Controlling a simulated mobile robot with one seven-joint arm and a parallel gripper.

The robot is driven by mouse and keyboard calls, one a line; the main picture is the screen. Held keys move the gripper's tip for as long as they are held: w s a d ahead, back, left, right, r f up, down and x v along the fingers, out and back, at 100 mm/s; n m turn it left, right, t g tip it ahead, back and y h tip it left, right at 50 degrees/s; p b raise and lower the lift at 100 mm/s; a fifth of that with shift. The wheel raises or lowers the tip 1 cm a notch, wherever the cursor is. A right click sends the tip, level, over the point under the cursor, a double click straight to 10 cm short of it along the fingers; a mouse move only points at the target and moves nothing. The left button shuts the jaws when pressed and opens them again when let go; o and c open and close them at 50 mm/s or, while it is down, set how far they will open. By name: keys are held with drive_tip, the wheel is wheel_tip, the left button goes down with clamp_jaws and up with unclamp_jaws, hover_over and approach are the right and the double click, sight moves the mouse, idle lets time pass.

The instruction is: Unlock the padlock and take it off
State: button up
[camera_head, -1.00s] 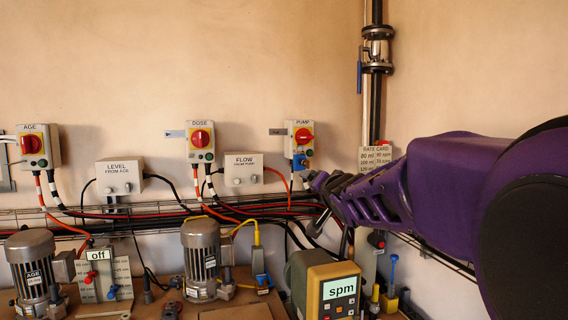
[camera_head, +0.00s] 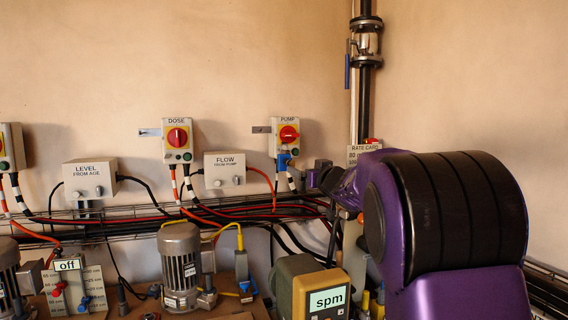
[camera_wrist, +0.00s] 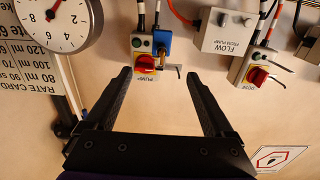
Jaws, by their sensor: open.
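The blue padlock (camera_head: 284,161) hangs at the lower part of the PUMP switch box (camera_head: 277,138), below its red knob (camera_head: 289,134). The wrist view, which sees the boxes upside down, shows the blue padlock body (camera_wrist: 162,43) with a brass-coloured shackle beside the red knob (camera_wrist: 145,64). I cannot tell whether the shackle is locked. My gripper (camera_wrist: 152,76) is open and empty, its fingers spread wide and pointing toward the PUMP box, apart from it. I cannot make out a key.
The FLOW box (camera_head: 224,170) and DOSE switch box (camera_head: 177,140) are left of PUMP. Cables and a wire tray (camera_head: 130,222) run below. A pump with an "spm" display (camera_head: 327,299) stands on the bench. A pipe (camera_head: 365,90) and RATE CARD (camera_head: 361,151) are right. A gauge (camera_wrist: 55,20) shows in the wrist view.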

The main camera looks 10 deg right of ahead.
drive_tip(key=p, duration=0.2)
approach(286, 158)
drive_tip(key=w, duration=0.2)
drive_tip(key=w+f, duration=0.1)
drive_tip(key=w, duration=0.1)
drive_tip(key=shift+a, duration=0.2)
drive_tip(key=w, duration=0.1)
drive_tip(key=w+p, duration=0.1)
drive_tip(key=w+a+r, duration=0.1)
drive_tip(key=w, duration=0.1)
drive_tip(key=shift+a+p, duration=0.1)
drive_tip(key=shift+p, duration=0.25)
drive_tip(key=shift+w+a+f, duration=0.1)
drive_tip(key=shift+w, duration=0.45)
clamp_jaws()
